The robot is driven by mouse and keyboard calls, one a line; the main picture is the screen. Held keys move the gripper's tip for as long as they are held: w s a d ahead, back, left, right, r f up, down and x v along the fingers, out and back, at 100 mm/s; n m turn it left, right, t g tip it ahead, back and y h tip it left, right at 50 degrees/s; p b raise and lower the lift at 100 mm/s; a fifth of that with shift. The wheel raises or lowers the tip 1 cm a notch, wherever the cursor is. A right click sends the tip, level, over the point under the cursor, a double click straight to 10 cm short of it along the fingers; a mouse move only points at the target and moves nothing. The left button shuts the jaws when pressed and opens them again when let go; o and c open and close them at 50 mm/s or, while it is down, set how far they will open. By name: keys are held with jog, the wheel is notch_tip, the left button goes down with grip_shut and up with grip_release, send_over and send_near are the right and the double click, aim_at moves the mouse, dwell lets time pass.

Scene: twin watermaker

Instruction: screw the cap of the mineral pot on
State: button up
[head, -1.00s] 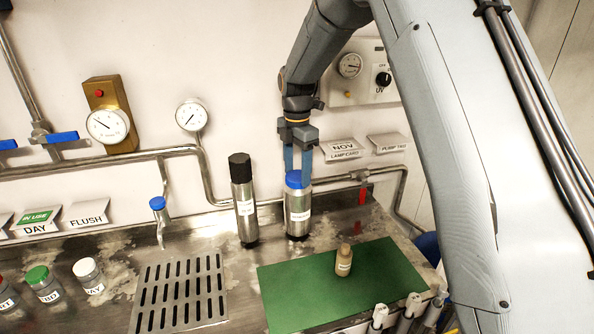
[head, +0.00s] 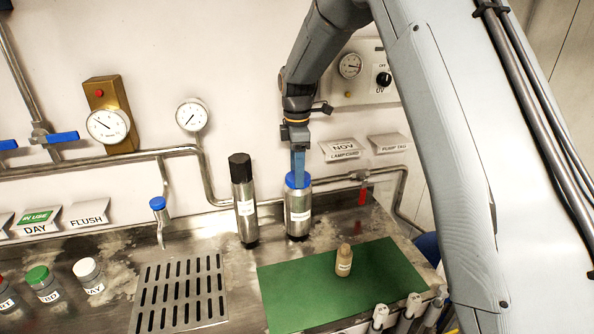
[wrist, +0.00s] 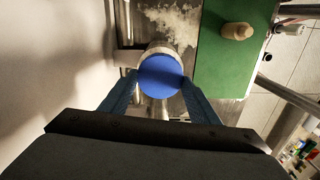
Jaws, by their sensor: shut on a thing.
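A steel pot (head: 299,221) with a white label stands upright on the steel counter near the wall; I take it as the mineral pot, though its label is too small to read surely. A blue cap (head: 289,181) sits on its top. My gripper (head: 297,178) points straight down, shut on the blue cap. In the wrist view the round cap (wrist: 160,74) lies between my two blue fingers (wrist: 160,82), one at each side. The pot's pale rim (wrist: 160,50) shows beyond the cap. The thread is hidden.
A taller steel bottle with a black cap (head: 240,168) stands close at the left. A small tan bottle (head: 344,261) stands on a green mat (head: 295,290) in front. A drain grate (head: 182,290) lies front left. A pipe (head: 330,180) runs behind the pot.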

jog(key=shift+m, duration=1.3)
jog(key=o, duration=1.5)
